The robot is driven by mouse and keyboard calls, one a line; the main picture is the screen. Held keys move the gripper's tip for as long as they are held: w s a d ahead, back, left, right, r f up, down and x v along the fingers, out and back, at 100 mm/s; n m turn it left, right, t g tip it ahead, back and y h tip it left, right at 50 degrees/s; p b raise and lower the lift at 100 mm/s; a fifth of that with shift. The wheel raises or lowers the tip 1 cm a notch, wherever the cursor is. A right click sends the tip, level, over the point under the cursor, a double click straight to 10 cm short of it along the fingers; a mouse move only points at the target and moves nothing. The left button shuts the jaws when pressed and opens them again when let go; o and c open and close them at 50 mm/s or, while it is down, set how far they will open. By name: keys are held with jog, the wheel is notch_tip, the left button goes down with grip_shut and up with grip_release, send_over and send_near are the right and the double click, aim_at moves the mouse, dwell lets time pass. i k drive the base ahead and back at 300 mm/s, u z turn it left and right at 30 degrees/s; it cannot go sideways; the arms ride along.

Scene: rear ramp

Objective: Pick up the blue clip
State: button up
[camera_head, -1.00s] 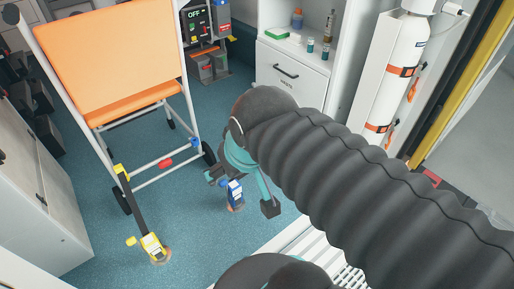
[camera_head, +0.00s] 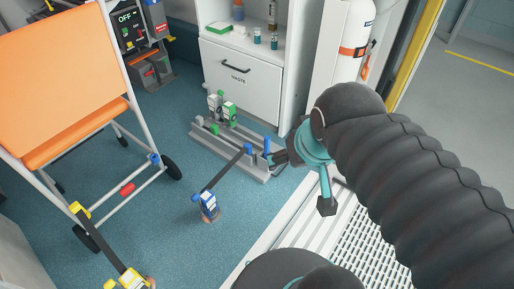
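The blue clip (camera_head: 208,205) stands on the blue floor on a small orange-brown base, left of the arm. A dark strap (camera_head: 227,172) runs from it up to a blue fitting (camera_head: 248,150) at the near right end of a grey floor rack (camera_head: 232,151). My gripper (camera_head: 275,159) is at the end of the teal wrist, beside that rack end, to the right of and above the blue clip in the picture. It is apart from the clip. Its fingers are small and partly hidden, so I cannot tell whether they are open.
An orange chair (camera_head: 62,85) with a white frame stands at the left. A yellow clip (camera_head: 130,279) with a strap is at the lower left. Green clips (camera_head: 229,112) stand on the rack. A white cabinet (camera_head: 240,85) is behind.

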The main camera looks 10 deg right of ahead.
aim_at(247, 146)
jog(key=z, duration=0.4)
jog(key=i, duration=0.75)
jog(key=u, duration=1.1)
